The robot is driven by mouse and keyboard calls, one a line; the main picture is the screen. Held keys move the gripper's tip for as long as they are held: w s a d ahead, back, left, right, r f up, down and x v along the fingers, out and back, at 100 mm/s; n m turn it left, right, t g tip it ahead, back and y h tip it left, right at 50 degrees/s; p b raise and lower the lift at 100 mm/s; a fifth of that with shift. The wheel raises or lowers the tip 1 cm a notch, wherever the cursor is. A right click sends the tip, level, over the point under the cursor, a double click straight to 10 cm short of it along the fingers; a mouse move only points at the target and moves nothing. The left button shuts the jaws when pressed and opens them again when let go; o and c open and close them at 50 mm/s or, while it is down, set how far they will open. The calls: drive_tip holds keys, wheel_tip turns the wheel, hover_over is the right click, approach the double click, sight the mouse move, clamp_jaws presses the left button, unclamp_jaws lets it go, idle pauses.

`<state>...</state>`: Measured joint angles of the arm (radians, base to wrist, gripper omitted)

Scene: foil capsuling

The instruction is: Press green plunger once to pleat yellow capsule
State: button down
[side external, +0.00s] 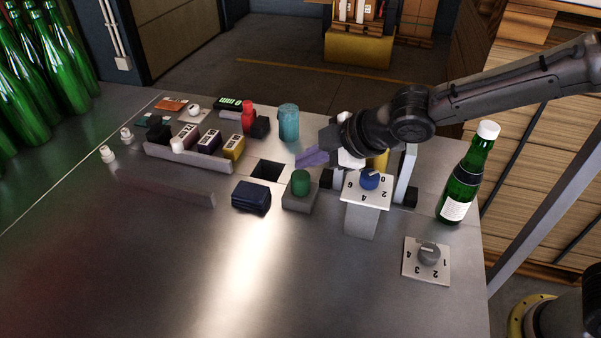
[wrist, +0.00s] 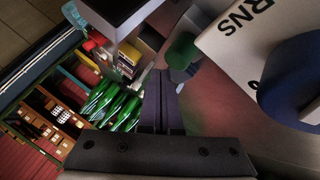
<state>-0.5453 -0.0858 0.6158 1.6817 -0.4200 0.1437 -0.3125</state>
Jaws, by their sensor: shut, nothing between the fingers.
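The green plunger (side external: 301,182) stands upright on a small grey block in the middle of the steel bench. It also shows blurred in the wrist view (wrist: 183,50), to the right of my fingertips. My gripper (side external: 303,158) is shut and empty, its purple fingers pointing left, behind and above the plunger and apart from it. The fingers show together in the wrist view (wrist: 163,78). A yellow piece (side external: 380,161) is partly hidden behind the blue dial's stand and my wrist; I cannot tell whether it is the yellow capsule.
A blue dial (side external: 369,179) on a white stand is right of the plunger. A grey dial (side external: 429,253) and a green bottle (side external: 459,185) stand further right. A dark blue folded cloth (side external: 251,197) and a square hole (side external: 267,170) lie left. The front bench is clear.

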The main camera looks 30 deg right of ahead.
sight(309, 177)
drive_tip(key=shift+f, duration=0.1)
drive_tip(key=shift+f, duration=0.3)
drive_tip(key=shift+f, duration=1.2)
idle(1.2)
drive_tip(key=shift+s+d+f, duration=0.15)
drive_tip(key=shift+s+f, duration=0.05)
drive_tip(key=shift+f, duration=0.45)
idle(0.6)
drive_tip(key=shift+r, duration=1.6)
drive_tip(key=shift+w+r, duration=0.1)
drive_tip(key=shift+r, duration=2.55)
